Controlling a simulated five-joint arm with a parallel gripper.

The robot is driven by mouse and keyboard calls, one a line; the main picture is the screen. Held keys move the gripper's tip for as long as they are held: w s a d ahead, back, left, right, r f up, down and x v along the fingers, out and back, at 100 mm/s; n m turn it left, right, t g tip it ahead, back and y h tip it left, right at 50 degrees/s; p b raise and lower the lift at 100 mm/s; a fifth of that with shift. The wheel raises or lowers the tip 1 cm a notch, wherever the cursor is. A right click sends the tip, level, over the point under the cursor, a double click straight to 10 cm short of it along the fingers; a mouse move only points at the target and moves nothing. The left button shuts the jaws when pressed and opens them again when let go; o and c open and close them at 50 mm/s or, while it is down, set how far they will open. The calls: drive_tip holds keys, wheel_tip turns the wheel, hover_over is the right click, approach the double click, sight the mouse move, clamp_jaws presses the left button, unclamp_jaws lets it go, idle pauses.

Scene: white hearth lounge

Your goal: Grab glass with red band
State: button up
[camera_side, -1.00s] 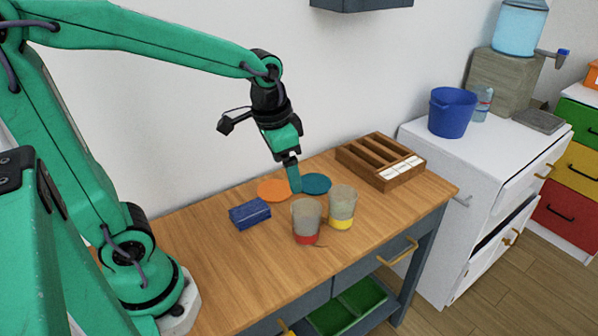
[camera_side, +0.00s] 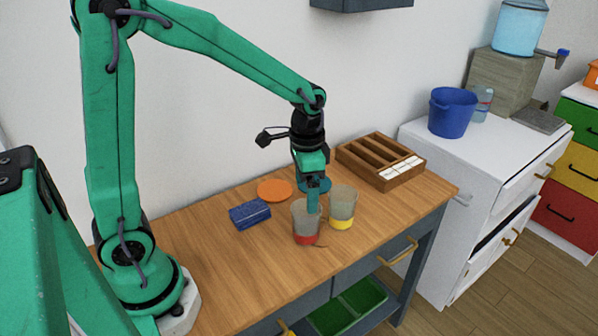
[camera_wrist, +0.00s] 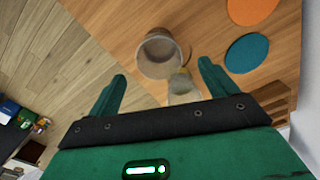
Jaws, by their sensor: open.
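The glass with the red band (camera_side: 306,223) stands upright on the wooden table, clear above and red at its base. A second glass with a yellow band (camera_side: 342,208) stands close to its right. My gripper (camera_side: 314,203) points down at the red-band glass's rim, overlapping it in the side view; whether they touch is unclear. In the wrist view my open gripper (camera_wrist: 163,88) has a finger on each side, with the red-band glass (camera_wrist: 158,55) ahead between them and the yellow-band glass (camera_wrist: 184,88) nearer. Nothing is held.
An orange disc (camera_side: 275,190) and a teal disc (camera_wrist: 247,53) lie behind the glasses. A dark blue block (camera_side: 249,214) lies to the left. A wooden compartment tray (camera_side: 381,160) stands at the back right. The table front is clear.

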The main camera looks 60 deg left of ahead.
sight(306, 224)
drive_tip(key=shift+f, duration=0.7)
drive_tip(key=shift+f, duration=0.1)
drive_tip(key=shift+d+f, duration=0.1)
drive_tip(key=shift+f, duration=2.4)
drive_tip(key=shift+c, duration=0.5)
drive_tip(key=c, duration=1.4)
